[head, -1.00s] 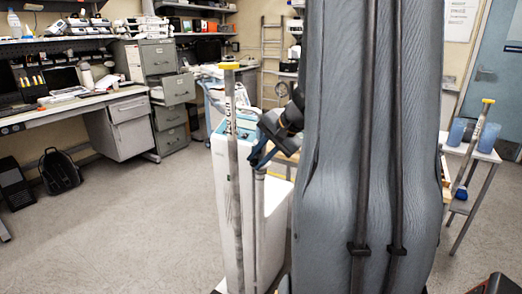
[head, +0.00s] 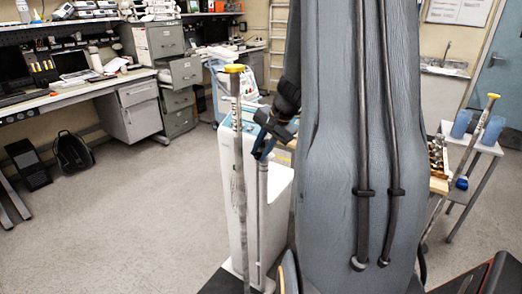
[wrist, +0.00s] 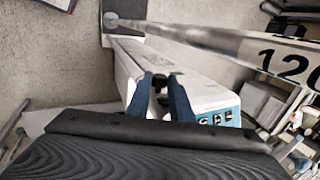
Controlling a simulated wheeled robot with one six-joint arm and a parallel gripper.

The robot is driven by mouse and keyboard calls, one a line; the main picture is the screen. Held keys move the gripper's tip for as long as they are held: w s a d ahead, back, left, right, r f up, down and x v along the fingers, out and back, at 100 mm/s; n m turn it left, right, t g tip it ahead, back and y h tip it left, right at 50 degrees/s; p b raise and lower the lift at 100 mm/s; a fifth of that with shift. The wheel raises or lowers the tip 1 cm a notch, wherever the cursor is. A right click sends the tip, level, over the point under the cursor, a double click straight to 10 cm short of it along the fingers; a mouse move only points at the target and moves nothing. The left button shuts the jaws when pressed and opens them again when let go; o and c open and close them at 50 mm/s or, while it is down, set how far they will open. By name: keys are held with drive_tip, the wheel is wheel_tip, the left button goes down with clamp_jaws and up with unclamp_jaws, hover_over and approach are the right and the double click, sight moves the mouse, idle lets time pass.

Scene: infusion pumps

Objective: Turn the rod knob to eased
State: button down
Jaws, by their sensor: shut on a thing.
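A small dark knob (wrist: 160,81) shows between the blue fingers of my gripper (wrist: 160,97) in the wrist view. My gripper is shut on it; which way the knob is turned cannot be told. In the head view my gripper (head: 263,147) is at the top of a thin grey rod (head: 262,205). The rod stands beside a white cabinet unit (head: 279,195) with a teal panel, which also shows in the wrist view (wrist: 207,98). The fingers hide the knob in the head view.
A taller marked pole (head: 239,160) with a yellow cap stands just left of the rod; it crosses the wrist view close above the fingers (wrist: 225,43). A side table (head: 486,147) with blue cups is at right.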

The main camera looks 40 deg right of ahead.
drive_tip(key=c, duration=1.6)
unclamp_jaws()
drive_tip(key=shift+o, duration=0.2)
drive_tip(key=shift+r, duration=0.1)
drive_tip(key=b+v, duration=0.1)
drive_tip(key=v, duration=0.6)
drive_tip(key=shift+r, duration=0.25)
drive_tip(key=shift+s, duration=0.15)
